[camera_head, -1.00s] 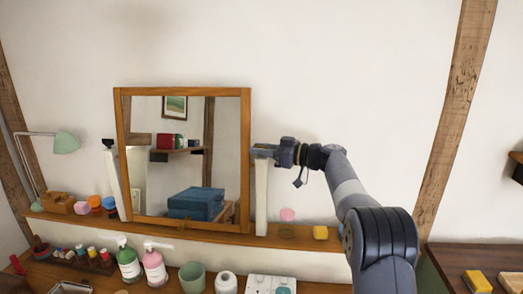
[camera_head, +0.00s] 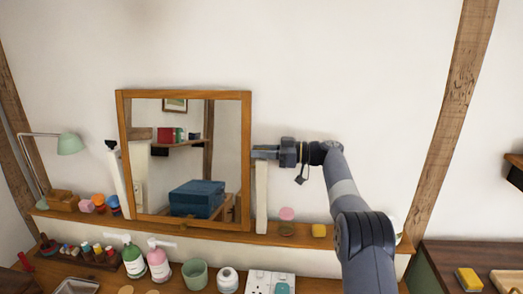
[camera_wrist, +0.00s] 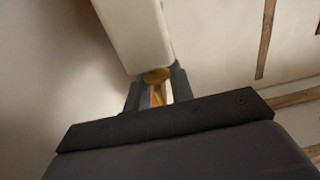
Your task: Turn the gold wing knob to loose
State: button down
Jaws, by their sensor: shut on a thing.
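The gold wing knob (camera_wrist: 158,92) shows in the wrist view at the end of a cream post (camera_wrist: 137,32), between the two dark fingers of my gripper (camera_wrist: 157,95). My gripper is shut on it. In the head view, my gripper (camera_head: 265,152) reaches in from the right at the top of the right-hand cream post (camera_head: 261,195), beside the wood-framed mirror (camera_head: 121,150). The knob is hidden there by my gripper. How far the knob is turned cannot be told.
The mirror stands on a wooden shelf (camera_head: 200,231). Bottles, including a green one (camera_head: 133,258), and a green cup (camera_head: 194,275) stand in front. The wall above is clear.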

jog(key=c, duration=1.6)
grip_release()
jog(key=shift+d, duration=0.1)
jog(key=d+b, duration=0.2)
jog(key=d, duration=0.8)
jog(key=shift+s+d+f, duration=0.1)
jog(key=shift+d, duration=0.25)
jog(key=a+p, duration=0.1)
jog(key=a, duration=0.4)
jog(key=a+p, duration=0.1)
jog(key=a, duration=0.4)
jog(key=shift+a+r, duration=0.2)
jog(key=shift+a, duration=0.2)
jog(key=shift+a+f+b, duration=0.1)
jog(key=shift+f+b, duration=0.2)
jog(key=shift+b, duration=0.2)
jog(key=shift+r+m+t+b, duration=0.1)
jog(key=shift+m+t+b, duration=0.2)
jog(key=shift+t+b, duration=0.1)
